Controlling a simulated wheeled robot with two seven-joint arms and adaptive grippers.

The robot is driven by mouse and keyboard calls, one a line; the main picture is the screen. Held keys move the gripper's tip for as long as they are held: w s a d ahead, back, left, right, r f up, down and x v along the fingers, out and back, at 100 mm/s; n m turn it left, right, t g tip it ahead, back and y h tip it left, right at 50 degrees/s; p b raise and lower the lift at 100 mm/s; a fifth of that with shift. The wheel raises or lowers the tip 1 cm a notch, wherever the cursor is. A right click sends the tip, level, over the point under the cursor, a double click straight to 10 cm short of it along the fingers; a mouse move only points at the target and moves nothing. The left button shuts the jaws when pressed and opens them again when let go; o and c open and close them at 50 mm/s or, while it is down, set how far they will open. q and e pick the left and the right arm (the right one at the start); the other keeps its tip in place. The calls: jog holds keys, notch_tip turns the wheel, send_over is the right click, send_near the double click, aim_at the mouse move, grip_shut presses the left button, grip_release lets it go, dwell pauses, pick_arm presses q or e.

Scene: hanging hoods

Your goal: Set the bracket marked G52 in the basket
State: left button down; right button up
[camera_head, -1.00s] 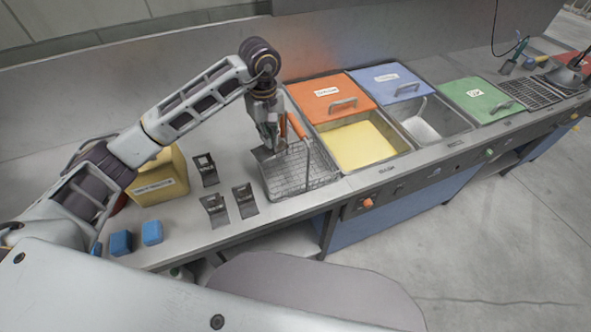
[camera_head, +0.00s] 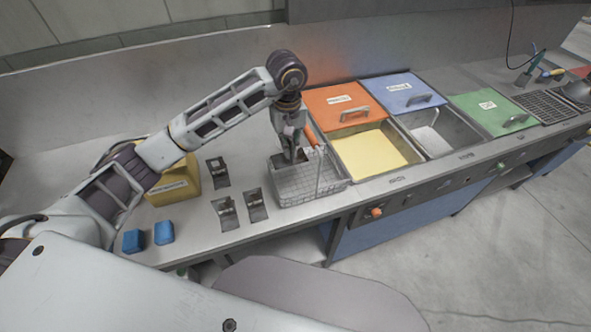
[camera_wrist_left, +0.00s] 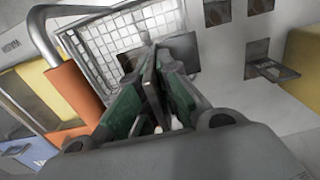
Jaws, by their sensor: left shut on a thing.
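My left gripper (camera_head: 291,158) is shut on a dark metal bracket (camera_head: 280,160) at the back left part of the wire basket (camera_head: 312,187). In the left wrist view, the green-padded fingers (camera_wrist_left: 150,85) pinch the bracket (camera_wrist_left: 183,50), with the basket mesh (camera_wrist_left: 105,35) just beyond. I cannot tell whether the bracket touches the basket. Its marking is not readable. Three similar brackets lie on the bench left of the basket: one at the back (camera_head: 217,172), two in front (camera_head: 225,213) and (camera_head: 255,204). My right gripper is not in view.
The basket's orange handle (camera_head: 311,136) rises close beside the gripper. A yellow box (camera_head: 176,184) and two blue blocks (camera_head: 133,240) (camera_head: 164,232) are at left. Right of the basket is a yellow-filled tank (camera_head: 375,150) with an orange lid (camera_head: 338,106), then blue and green lids.

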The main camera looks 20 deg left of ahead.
pick_arm(q)
notch_tip(320, 180, down, 4)
jog(key=shift+r+p, duration=0.1)
jog(key=shift+p, duration=0.25)
jog(key=shift+f, duration=0.7)
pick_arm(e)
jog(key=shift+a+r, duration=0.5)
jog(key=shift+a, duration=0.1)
pick_arm(q)
jog(key=shift+f+p, duration=0.4)
jog(key=shift+f, duration=1.5)
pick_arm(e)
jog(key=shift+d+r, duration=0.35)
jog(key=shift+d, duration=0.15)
pick_arm(q)
jog(key=shift+f+b, duration=0.4)
jog(key=shift+b, duration=0.1)
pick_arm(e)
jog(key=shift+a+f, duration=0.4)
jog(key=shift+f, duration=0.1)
pick_arm(q)
jog(key=shift+f, duration=0.2)
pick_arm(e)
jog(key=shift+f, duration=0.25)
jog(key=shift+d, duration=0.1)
